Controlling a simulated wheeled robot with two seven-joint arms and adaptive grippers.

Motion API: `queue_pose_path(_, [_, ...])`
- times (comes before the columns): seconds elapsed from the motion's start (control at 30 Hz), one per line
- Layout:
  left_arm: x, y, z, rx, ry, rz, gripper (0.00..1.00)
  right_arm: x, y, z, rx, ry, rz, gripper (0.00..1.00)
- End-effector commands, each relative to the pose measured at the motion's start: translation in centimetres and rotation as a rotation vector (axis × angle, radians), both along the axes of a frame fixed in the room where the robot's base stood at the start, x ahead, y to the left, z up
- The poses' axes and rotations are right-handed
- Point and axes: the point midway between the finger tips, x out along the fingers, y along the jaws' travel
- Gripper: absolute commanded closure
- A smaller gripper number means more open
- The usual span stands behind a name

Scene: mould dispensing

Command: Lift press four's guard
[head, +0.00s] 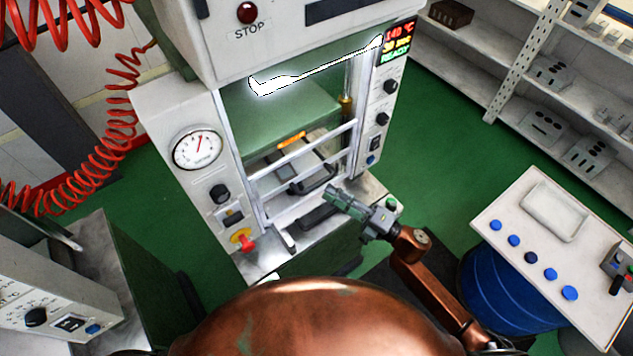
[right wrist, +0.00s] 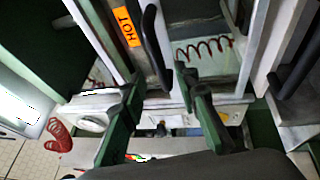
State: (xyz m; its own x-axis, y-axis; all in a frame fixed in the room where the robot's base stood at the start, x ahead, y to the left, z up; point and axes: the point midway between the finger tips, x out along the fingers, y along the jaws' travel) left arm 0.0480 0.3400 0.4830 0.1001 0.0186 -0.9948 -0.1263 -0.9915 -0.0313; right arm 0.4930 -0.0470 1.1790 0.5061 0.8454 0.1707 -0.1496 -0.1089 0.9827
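The press (head: 178,112) stands in the middle of the head view; no number can be read on it. Its guard (head: 303,149), a pale frame with crossbars, stands across the front opening. A dark bar (head: 318,217) shows at its lower edge. My right gripper (head: 338,196) is in front of the guard's lower right part, near this bar. In the right wrist view its two fingers (right wrist: 160,82) are apart, with a black handle (right wrist: 153,45) beyond them. I cannot tell whether they touch anything. My left gripper is out of view.
Behind the guard is a mould with a dark handle (head: 320,183). An orange HOT label (right wrist: 127,26) shows in the wrist view. A display (head: 397,42) reads 140 °C and READY. A red stop knob (head: 246,245) projects at front left. A side table (head: 507,208) stands right.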

Motion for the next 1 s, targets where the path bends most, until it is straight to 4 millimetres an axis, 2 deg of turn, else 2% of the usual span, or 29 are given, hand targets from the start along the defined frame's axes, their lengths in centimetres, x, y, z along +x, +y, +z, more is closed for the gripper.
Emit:
queue_pose_path(0.03, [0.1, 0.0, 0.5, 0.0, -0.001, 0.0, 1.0, 0.5, 0.8, 0.6, 0.002, -0.002, 0.001, 0.71])
queue_pose_path(0.3, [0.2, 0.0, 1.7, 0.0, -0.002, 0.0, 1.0, 2.5, 4.0, 1.1, 0.002, 0.001, -0.002, 0.71])
queue_pose_path(0.47, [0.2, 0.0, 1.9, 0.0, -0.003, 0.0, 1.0, 3.0, 4.8, 1.1, 0.001, 0.002, -0.003, 0.71])
queue_pose_path(0.73, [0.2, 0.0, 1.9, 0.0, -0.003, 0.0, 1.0, 3.1, 4.9, 1.0, 0.002, 0.002, -0.004, 0.71])
queue_pose_path(1.0, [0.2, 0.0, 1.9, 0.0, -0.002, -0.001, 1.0, 3.0, 4.9, 1.1, 0.002, 0.002, -0.004, 0.9])
